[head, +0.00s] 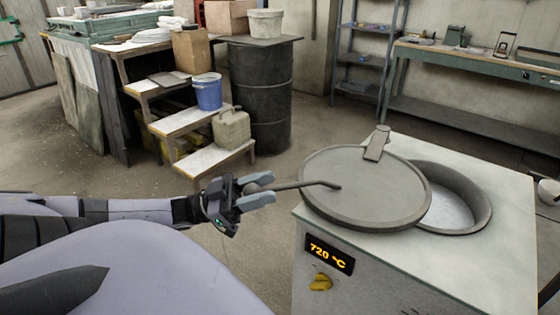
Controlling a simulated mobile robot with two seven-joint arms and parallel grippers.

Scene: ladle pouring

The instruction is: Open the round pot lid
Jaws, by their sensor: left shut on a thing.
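The round grey pot lid (362,192) lies on top of the white furnace cabinet, turned to the left on its hinge bracket (377,143). It covers only the left part of the round pot (462,197), whose opening and pale inside show at the right. A thin handle rod (305,185) sticks out leftward from the lid. My left gripper (264,190) is shut on the knobbed end of this handle, left of the cabinet's edge. My right gripper is not in view.
The furnace cabinet (505,268) has a 720 °C display (329,254) and a yellow knob (320,282). A black barrel (262,95), a stepped stand (185,122) with a blue bucket (208,92), and a workbench (480,60) stand farther back. The floor between is clear.

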